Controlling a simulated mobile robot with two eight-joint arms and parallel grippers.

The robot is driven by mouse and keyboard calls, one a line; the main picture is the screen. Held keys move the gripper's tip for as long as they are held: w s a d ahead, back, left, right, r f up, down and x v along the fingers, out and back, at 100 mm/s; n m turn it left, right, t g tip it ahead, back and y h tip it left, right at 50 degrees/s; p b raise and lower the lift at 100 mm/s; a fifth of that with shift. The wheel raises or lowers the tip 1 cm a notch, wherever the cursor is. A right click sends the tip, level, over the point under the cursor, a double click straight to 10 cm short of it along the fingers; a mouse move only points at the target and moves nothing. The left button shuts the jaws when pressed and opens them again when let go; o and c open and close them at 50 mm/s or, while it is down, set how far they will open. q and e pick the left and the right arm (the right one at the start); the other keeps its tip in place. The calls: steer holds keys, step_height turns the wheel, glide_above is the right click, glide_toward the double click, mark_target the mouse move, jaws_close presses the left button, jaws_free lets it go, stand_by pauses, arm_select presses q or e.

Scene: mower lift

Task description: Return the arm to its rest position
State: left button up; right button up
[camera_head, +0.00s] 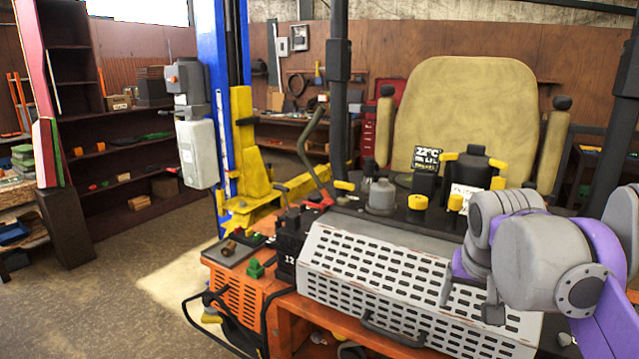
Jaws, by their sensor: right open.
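My right arm, grey and purple, comes in from the right edge. Its wrist is bent and its right gripper (470,296) points down, with two thin grey fingers apart. The gripper is open, with nothing seen between the fingers. It is in front of the perforated grey cover (375,270) of the mower, over its right part. I cannot tell whether the fingertips touch the cover. My left arm and left gripper are not in view.
The mower's tan seat (465,120) and a black-and-yellow control unit (470,170) stand behind the arm. A dark post is close at the right. A blue lift column (212,80) with a yellow carriage (245,150) stands at left. Open floor (110,260) lies at left.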

steer(key=s+a+f+n, duration=0.1)
steer(key=s+a+f, duration=0.1)
steer(key=s+f, duration=0.3)
steer(key=s+a+f+n+t+y, duration=0.1)
steer(key=s+a+f, duration=0.2)
steer(key=f, duration=1)
steer(key=s+a+f+n, duration=0.2)
steer(key=s+f, duration=0.5)
steer(key=f, duration=0.2)
steer(key=shift+a+f+t+y, duration=0.15)
steer(key=shift+f+t+y, duration=0.1)
steer(key=shift+t+y, duration=0.15)
steer(key=shift+s, duration=0.15)
